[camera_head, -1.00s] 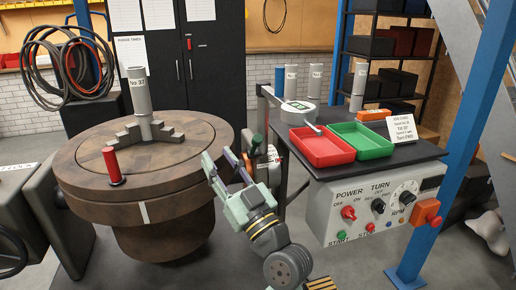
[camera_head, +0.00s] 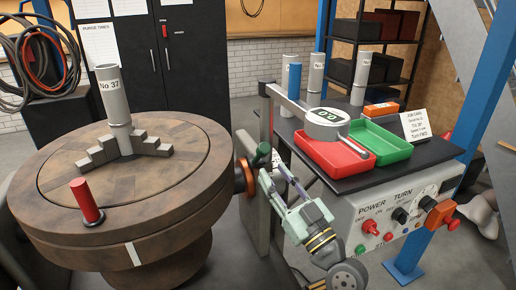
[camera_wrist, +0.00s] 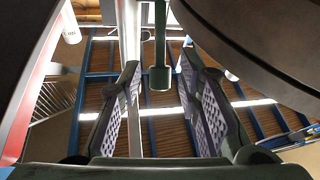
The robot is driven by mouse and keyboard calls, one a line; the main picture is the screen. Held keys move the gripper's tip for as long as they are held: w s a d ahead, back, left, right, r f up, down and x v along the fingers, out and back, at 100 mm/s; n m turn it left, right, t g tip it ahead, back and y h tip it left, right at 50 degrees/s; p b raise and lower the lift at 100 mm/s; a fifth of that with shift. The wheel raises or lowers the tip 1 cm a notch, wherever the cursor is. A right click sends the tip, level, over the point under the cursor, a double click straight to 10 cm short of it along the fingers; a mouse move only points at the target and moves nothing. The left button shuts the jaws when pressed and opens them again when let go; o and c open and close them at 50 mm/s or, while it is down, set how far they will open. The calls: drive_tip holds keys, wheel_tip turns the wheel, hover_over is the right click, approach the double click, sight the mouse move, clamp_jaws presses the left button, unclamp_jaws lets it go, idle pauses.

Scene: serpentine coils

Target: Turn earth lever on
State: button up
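A lever with a dark green handle (camera_head: 262,152) stands out from an orange round plate (camera_head: 243,177) on a grey post, between the turntable and the control bench. No lettering on it is readable, so I cannot confirm it as the earth lever. My gripper (camera_head: 274,174) is just below and in front of the green handle, fingers pointing up. In the wrist view my gripper (camera_wrist: 160,75) is open, with padded fingers spread wide. A dark green bar with a blocky end (camera_wrist: 159,78) shows between them, apparently the lever handle, with gaps on both sides.
The round brown turntable (camera_head: 50,205) with a red handle (camera_head: 86,200) is close on the left. The control panel (camera_head: 360,240) with knobs is close on the right. Above it, the bench holds a red tray (camera_head: 330,160) and a green tray (camera_head: 385,147).

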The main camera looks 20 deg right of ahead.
sight(261, 154)
drive_tip(key=p+x, duration=0.2)
drive_tip(key=x, duration=0.4)
drive_tip(key=shift+r, duration=0.1)
drive_tip(key=shift+w+a+r, duration=0.1)
drive_tip(key=shift+w+a, duration=0.05)
drive_tip(key=shift+w, duration=0.45)
drive_tip(key=shift+c, duration=0.3)
clamp_jaws()
